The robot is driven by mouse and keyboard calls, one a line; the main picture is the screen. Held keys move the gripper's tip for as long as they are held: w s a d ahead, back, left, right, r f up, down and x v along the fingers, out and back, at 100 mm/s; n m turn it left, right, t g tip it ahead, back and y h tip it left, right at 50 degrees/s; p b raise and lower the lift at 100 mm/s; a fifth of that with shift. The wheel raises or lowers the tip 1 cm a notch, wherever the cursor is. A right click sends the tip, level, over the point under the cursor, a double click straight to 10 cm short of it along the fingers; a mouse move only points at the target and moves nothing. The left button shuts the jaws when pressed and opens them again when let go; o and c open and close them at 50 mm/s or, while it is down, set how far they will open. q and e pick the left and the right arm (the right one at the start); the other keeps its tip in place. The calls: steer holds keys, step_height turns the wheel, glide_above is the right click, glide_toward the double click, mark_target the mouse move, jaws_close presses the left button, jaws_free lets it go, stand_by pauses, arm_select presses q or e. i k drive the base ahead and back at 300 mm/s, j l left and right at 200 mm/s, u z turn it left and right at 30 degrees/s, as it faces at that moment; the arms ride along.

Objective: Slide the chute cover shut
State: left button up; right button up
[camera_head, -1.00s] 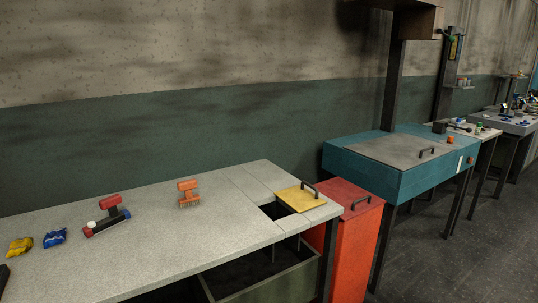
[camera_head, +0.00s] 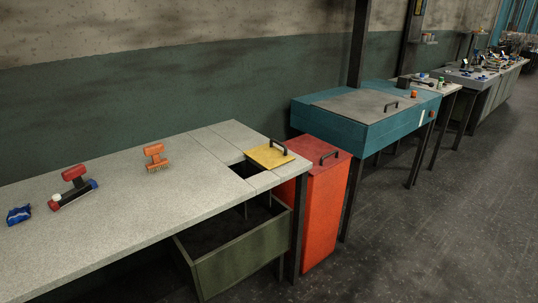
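The chute cover is a yellow plate (camera_head: 268,156) with a dark bar handle (camera_head: 279,146), lying on the right end of the grey worktable (camera_head: 130,205). The dark square chute opening (camera_head: 245,170) shows just left of and in front of the cover, so the chute stands at least partly open. An olive-green bin (camera_head: 238,257) stands on the floor below the opening. Neither of my grippers is in view.
An orange brush (camera_head: 156,158), a red-handled tool (camera_head: 74,187) and a blue crumpled item (camera_head: 19,214) lie on the worktable. A red bin (camera_head: 320,215) with a handled lid stands right beside the table. A teal cabinet (camera_head: 370,130) stands beyond. Open floor (camera_head: 445,245) lies at right.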

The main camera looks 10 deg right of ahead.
mark_target(268, 156)
steer(key=i+l, duration=0.55)
steer(key=i, duration=0.25)
steer(key=l+z, duration=0.05)
